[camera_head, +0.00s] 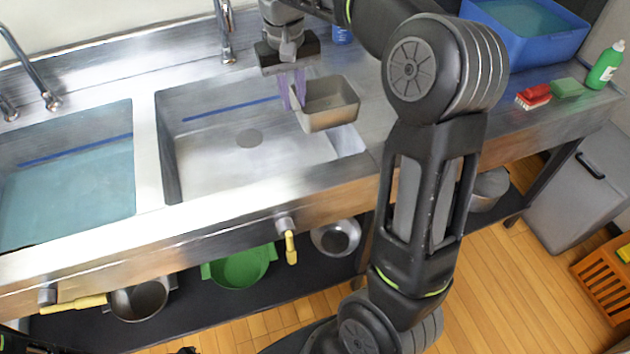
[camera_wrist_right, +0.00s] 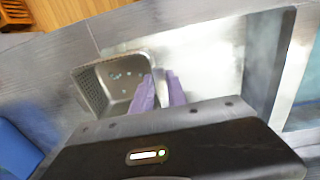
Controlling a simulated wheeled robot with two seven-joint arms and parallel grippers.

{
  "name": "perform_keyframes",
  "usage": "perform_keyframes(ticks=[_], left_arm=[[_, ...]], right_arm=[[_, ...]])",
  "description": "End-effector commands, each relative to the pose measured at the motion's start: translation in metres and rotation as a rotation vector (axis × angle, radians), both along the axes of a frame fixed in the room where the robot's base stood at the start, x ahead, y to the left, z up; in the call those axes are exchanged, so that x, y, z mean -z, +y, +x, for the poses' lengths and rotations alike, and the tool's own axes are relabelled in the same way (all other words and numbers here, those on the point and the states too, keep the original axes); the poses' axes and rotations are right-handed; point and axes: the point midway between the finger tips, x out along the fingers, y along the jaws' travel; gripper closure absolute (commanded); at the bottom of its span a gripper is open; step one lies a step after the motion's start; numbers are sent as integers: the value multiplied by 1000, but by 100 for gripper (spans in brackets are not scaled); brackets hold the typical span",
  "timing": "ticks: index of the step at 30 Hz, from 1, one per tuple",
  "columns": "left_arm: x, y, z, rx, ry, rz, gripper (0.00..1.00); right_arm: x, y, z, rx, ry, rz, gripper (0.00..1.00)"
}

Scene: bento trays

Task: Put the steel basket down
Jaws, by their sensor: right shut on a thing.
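The steel basket (camera_head: 331,104) is a small grey rectangular tub, tilted a little in the head view. It is over the right end of the right sink basin (camera_head: 215,150), by the steel counter. I cannot tell how far it is above the surface. My right gripper (camera_head: 293,97) points down with purple fingers shut on the basket's left wall. In the right wrist view the basket (camera_wrist_right: 94,88) shows a perforated side and light specks inside, with the purple fingers (camera_wrist_right: 160,90) at its rim. My left gripper is not in view.
The left basin (camera_head: 70,180) holds bluish water. A blue tub (camera_head: 525,40), red brush (camera_head: 533,97), green sponge (camera_head: 567,88) and green bottle (camera_head: 605,66) stand on the right counter. Taps (camera_head: 224,35) rise behind the basins. Pots and a green basin (camera_head: 240,268) are on the shelf below.

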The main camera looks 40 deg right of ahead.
Motion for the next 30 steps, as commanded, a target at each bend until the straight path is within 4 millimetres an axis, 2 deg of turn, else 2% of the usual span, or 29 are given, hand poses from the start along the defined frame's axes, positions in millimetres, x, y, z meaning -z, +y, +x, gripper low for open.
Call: perform_keyframes(ticks=[7,11,17,20,30], left_arm=[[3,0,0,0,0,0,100],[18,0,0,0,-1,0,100],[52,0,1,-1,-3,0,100],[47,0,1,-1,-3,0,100],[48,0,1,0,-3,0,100]], right_arm=[[3,0,0,0,0,0,100],[18,0,0,0,0,0,100],[65,0,-1,0,4,1,100],[86,0,-2,0,7,1,100],[185,0,-1,0,6,2,100]])
